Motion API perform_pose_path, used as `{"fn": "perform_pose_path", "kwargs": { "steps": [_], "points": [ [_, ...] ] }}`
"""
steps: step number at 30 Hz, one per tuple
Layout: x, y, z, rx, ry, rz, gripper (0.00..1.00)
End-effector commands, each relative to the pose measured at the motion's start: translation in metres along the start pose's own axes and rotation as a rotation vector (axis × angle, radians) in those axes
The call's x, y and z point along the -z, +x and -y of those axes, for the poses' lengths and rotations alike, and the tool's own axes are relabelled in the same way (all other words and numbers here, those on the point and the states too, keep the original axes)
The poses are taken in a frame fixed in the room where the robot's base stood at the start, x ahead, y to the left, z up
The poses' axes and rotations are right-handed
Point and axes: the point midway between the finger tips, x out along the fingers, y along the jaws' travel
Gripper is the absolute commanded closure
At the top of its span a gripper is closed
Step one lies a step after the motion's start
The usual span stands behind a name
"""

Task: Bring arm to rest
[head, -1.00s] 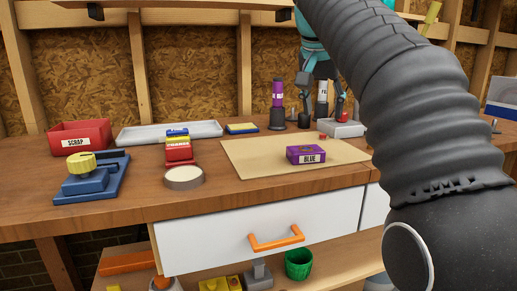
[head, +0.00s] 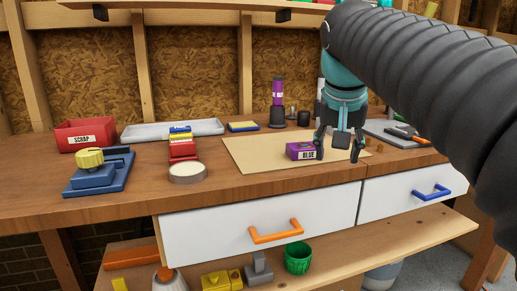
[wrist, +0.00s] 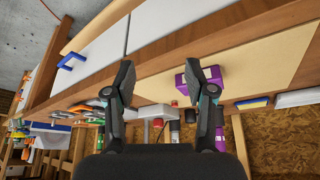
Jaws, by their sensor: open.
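My gripper (head: 339,152) hangs above the right part of the workbench in the head view, fingers pointing down. It is open and empty. In the wrist view its two fingers (wrist: 166,82) are spread apart with nothing between them. The purple box labelled BLUE (head: 300,151) lies on the tan mat (head: 255,157), to the left of my gripper, and the left finger overlaps its right end in the head view. The box also shows behind the right finger in the wrist view (wrist: 183,86). I cannot tell from these views whether finger and box touch.
On the bench stand a red SCRAP bin (head: 84,134), a blue device with a yellow knob (head: 97,174), a white tray (head: 172,130) and a purple-topped bottle (head: 278,100). Two closed drawers have orange (head: 276,232) and blue (head: 432,192) handles. A green cup (head: 297,258) stands below.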

Motion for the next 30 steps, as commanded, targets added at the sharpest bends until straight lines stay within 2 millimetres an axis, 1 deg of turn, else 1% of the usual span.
{"fn": "perform_pose_path", "kwargs": {
  "steps": [1, 8, 9, 11, 12, 14, 15, 18, 21, 24, 30],
  "points": [
    [-0.017, 0.006, -0.006, 0.008, -0.017, -0.001, 0.45],
    [-0.093, 0.044, -0.024, 0.055, -0.104, -0.013, 0.45],
    [-0.108, 0.052, -0.027, 0.062, -0.118, -0.016, 0.45],
    [-0.130, 0.065, -0.032, 0.073, -0.136, -0.020, 0.45],
    [-0.145, 0.073, -0.034, 0.081, -0.148, -0.023, 0.45],
    [-0.167, 0.087, -0.038, 0.091, -0.166, -0.029, 0.45],
    [-0.182, 0.096, -0.041, 0.097, -0.178, -0.032, 0.45],
    [-0.216, 0.117, -0.046, 0.110, -0.200, -0.041, 0.45],
    [-0.242, 0.135, -0.050, 0.120, -0.216, -0.046, 0.45],
    [-0.258, 0.146, -0.052, 0.125, -0.227, -0.051, 0.45],
    [-0.258, 0.146, -0.052, 0.125, -0.227, -0.051, 0.45]
  ]
}}
